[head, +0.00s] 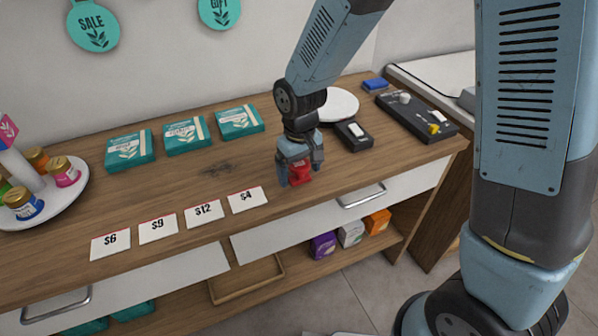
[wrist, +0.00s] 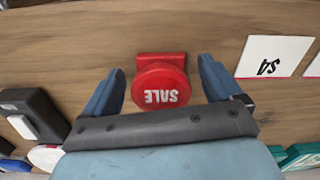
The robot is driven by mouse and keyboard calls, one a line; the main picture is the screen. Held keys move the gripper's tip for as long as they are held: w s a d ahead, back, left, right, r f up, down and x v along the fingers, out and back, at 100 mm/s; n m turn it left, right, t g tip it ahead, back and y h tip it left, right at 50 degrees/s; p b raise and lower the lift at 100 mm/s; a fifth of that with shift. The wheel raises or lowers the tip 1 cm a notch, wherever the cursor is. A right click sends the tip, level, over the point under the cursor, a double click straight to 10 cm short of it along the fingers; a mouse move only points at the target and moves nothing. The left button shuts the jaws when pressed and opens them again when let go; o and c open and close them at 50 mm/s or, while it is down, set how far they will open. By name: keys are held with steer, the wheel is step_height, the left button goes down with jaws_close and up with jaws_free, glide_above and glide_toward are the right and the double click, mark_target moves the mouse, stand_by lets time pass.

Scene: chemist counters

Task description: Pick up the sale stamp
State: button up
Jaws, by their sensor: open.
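The red sale stamp (head: 299,172) stands on the wooden counter to the right of the $4 card. In the wrist view its round red top (wrist: 160,88) reads SALE and lies between my two fingers. My gripper (head: 299,175) is open and reaches down over the stamp, with one finger on each side of it. In the wrist view a gap shows between the stamp and each finger of my gripper (wrist: 161,85). The fingers partly hide the stamp in the head view.
Price cards (head: 204,211) line the counter's front edge. Teal boxes (head: 187,136) stand behind them. A black device (head: 354,135) and a white round plate (head: 338,105) are close behind and right of my gripper. A black tray (head: 418,117) lies farther right. A drawer (head: 395,188) is below.

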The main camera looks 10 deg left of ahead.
steer(key=shift+f, duration=0.45)
steer(key=c, duration=1.1)
steer(key=shift+r, duration=0.1)
steer(key=shift+r, duration=0.25)
step_height(320, 180, up, 2)
steer(key=shift+r, duration=0.1)
steer(key=s+d+r, duration=0.2)
steer(key=s+r, duration=0.1)
steer(key=s, duration=0.1)
steer(key=s+d+r, duration=0.3)
steer(key=s, duration=0.1)
steer(key=s+d+r, duration=0.2)
steer(key=s+r, duration=0.1)
steer(key=r, duration=0.1)
steer(key=shift+s+d+r, duration=0.1)
steer(key=shift+s+d, duration=0.2)
steer(key=shift+s, duration=0.1)
